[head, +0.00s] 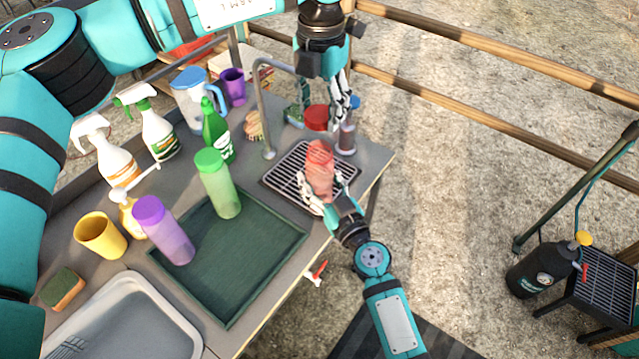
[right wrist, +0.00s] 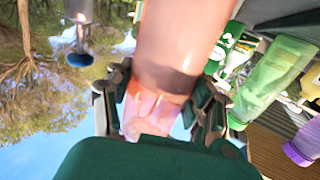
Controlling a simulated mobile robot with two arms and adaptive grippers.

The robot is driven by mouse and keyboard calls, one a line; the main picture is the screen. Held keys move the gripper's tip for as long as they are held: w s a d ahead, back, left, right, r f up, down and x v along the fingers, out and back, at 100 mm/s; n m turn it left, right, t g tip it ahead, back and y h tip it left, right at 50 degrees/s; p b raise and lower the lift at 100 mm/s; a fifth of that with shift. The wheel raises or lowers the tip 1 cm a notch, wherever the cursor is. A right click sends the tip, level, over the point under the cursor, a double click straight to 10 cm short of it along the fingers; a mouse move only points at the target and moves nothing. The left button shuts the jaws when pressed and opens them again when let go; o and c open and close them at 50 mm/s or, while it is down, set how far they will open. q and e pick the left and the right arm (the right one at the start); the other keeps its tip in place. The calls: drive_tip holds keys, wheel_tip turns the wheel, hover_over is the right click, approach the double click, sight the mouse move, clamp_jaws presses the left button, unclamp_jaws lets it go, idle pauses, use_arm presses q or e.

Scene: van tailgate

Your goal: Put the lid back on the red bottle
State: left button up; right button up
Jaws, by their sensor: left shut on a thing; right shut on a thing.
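The translucent red bottle (head: 320,180) is roughly upright over the black drying rack. My right gripper (head: 322,205) is shut around its lower part; in the right wrist view the bottle (right wrist: 180,45) fills the space between the fingers (right wrist: 160,105). I cannot tell whether its base touches the rack. The red lid (head: 316,118) is between the fingers of my left gripper (head: 320,112), which is shut on it. In the head view the lid shows just above the bottle's top, apart from it. The bottle's mouth is not clear to see.
The black rack (head: 283,178) lies at the counter's right edge, next to a tap (head: 262,110). A blue-capped bottle (head: 347,137) stands close behind the red bottle.

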clamp_jaws()
use_arm(q)
hover_over(320, 162)
drive_tip(key=w, duration=0.3)
drive_tip(key=shift+s+d+f, duration=0.1)
drive_tip(key=shift+f, duration=1.15)
drive_tip(key=shift+s+f, duration=0.1)
drive_tip(key=shift+f, duration=1.1)
drive_tip(key=shift+f, duration=0.1)
drive_tip(key=shift+f, duration=0.8)
drive_tip(key=shift+f, duration=0.55)
